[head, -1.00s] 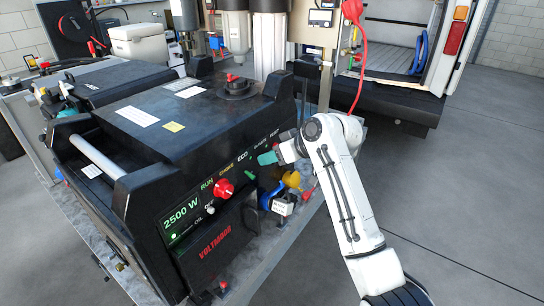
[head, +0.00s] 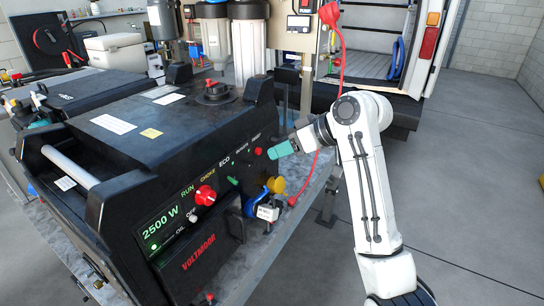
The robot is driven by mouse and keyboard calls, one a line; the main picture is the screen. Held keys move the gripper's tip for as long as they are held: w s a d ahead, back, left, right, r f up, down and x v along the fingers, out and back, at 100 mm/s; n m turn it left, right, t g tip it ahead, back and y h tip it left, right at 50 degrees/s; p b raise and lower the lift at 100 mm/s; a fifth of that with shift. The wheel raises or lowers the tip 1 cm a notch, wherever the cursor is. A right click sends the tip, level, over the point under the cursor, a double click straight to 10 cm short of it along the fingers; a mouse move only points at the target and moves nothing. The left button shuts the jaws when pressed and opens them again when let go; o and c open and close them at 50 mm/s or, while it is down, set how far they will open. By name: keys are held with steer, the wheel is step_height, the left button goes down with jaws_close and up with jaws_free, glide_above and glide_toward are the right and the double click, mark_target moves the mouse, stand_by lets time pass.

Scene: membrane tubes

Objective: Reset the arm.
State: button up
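My white arm (head: 367,190) rises from the lower right and bends at an elbow near the middle of the head view. My gripper (head: 272,153), with teal fingers, points left toward the right end of the control panel on the black generator (head: 120,165). Its tip is close to a small red button (head: 258,151) in the picture; I cannot tell whether they touch. The fingers look close together, but the angle does not show whether they are open or shut. I see nothing held.
A red cable (head: 341,60) hangs behind my arm. A white van (head: 430,60) stands behind. The right floor is clear.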

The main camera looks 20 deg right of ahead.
steer(key=shift+s+d+r, duration=0.15)
steer(key=shift+s+r, duration=0.05)
stand_by(0.4)
steer(key=s+a+f+m+g+h, duration=0.1)
steer(key=s+f+m, duration=0.1)
steer(key=s+f, duration=0.75)
steer(key=s+a+f+m+g+h, duration=0.15)
steer(key=s+f, duration=0.45)
steer(key=f, duration=0.7)
steer(key=s+d+f+m+g+h, duration=0.1)
steer(key=s+f, duration=0.2)
steer(key=s, duration=0.6)
steer(key=s+d+f+g+h, duration=0.2)
steer(key=s+f, duration=0.2)
steer(key=s, duration=0.5)
steer(key=s+d+f+m+g+h, duration=0.1)
steer(key=s+f, duration=0.3)
steer(key=s, duration=0.5)
steer(key=shift+s+d+m+g+b, duration=0.2)
steer(key=shift+d+m+g+b, duration=0.15)
steer(key=shift+b, duration=0.05)
steer(key=shift+h, duration=0.25)
